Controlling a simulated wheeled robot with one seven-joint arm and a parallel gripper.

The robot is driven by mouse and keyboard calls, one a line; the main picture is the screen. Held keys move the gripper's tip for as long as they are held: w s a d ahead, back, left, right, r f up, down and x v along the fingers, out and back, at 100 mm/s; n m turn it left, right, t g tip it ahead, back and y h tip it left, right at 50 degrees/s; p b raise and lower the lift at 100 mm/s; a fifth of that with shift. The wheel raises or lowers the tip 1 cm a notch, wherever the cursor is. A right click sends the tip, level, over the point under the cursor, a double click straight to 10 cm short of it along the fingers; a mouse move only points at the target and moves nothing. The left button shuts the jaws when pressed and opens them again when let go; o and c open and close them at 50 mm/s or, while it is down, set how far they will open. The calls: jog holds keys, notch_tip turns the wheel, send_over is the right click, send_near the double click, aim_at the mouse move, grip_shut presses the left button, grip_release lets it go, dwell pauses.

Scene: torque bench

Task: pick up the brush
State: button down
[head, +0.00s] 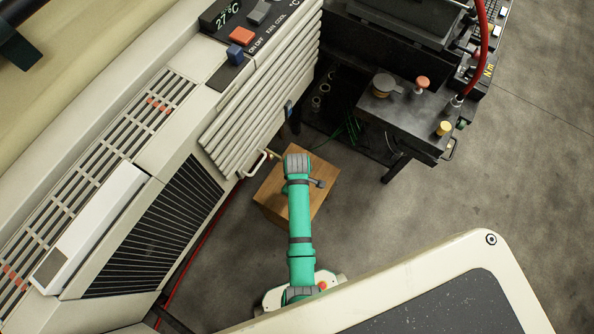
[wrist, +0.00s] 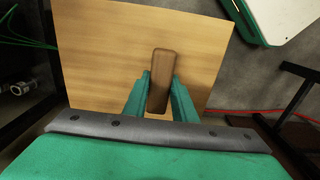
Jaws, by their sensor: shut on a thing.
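The brush (wrist: 161,58) shows in the wrist view as a brown, rounded, elongated block; no bristles are visible. My gripper (wrist: 160,82) has its two green fingers on either side of the brush and is shut on it. Beneath them is the flat wooden top of a box (wrist: 100,45); I cannot tell whether the brush touches it. In the head view my green arm reaches over the same wooden box (head: 268,193), and the brush and fingers are hidden under it.
A large beige machine (head: 120,190) with grilles and a handle stands left of the box. A dark bench (head: 420,125) with coloured knobs is at the upper right, with a red hose above. A red cable (head: 199,243) runs along the floor. Open grey floor (head: 530,170) lies to the right.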

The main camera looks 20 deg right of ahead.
jog(key=s+a+r, duration=0.1)
jog(key=s+r, duration=0.9)
jog(key=s, duration=0.4)
jog(key=shift+a+r, duration=0.3)
jog(key=shift+a, duration=0.05)
